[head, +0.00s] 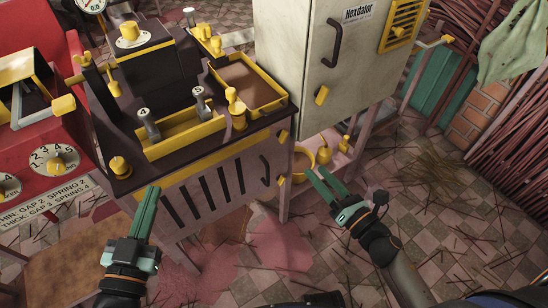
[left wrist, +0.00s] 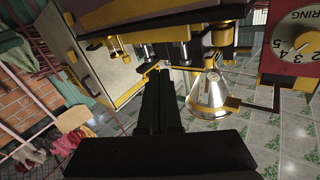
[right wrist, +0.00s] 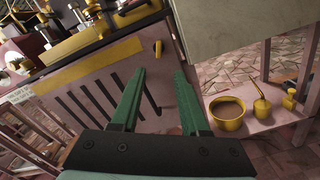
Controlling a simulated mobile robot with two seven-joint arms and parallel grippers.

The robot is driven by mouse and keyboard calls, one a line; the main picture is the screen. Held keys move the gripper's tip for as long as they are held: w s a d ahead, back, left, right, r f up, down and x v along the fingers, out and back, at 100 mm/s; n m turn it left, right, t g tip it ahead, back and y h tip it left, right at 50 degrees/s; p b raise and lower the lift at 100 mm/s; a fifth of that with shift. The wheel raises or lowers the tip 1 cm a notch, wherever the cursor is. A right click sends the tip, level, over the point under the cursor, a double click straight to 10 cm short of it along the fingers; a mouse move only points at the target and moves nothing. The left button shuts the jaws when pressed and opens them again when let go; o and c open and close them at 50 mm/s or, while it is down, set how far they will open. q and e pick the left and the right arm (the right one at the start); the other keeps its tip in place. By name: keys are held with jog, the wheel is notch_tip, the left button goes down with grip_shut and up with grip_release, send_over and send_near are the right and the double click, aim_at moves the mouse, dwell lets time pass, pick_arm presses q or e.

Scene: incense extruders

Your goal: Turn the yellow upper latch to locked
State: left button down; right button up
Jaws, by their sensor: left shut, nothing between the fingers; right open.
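A pink machine front with dark slots has a yellow upper latch (head: 283,134) near its right edge, and a second yellow latch (head: 281,181) lower down. The upper one also shows in the right wrist view (right wrist: 158,47), roughly upright there. I cannot tell from its angle whether it is locked. My right gripper (head: 318,174) is open and empty, right of and below the upper latch, apart from it. My left gripper (head: 151,192) is shut and empty, in front of the machine's left side. Its dark fingers show in the left wrist view (left wrist: 157,75).
A grey cabinet (head: 300,55) with a dark handle and its own yellow latch (head: 322,95) stands at the right. A dark handle (head: 265,170) sits beside the machine's latches. A pink shelf (right wrist: 255,122) holds a yellow pot (right wrist: 227,113). The floor at front right is mostly open, with scattered sticks.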

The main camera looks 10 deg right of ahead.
aim_at(285, 140)
jog(key=shift+n, duration=0.3)
jog(key=x, duration=1.1)
jog(key=shift+s+a, duration=0.1)
jog(key=shift+a, duration=0.05)
jog(key=shift+w+a+f, duration=0.1)
jog(key=shift+w+a, duration=0.1)
jog(key=shift+w, duration=0.4)
pick_arm(q)
jog(key=shift+s+r+t, duration=0.1)
jog(key=shift+r+t, duration=0.3)
jog(key=shift+r, duration=0.45)
pick_arm(e)
jog(key=shift+w+a, duration=0.1)
jog(key=shift+w, duration=0.1)
jog(key=c, duration=0.7)
pick_arm(q)
jog(key=shift+f, duration=0.15)
pick_arm(e)
grip_shut()
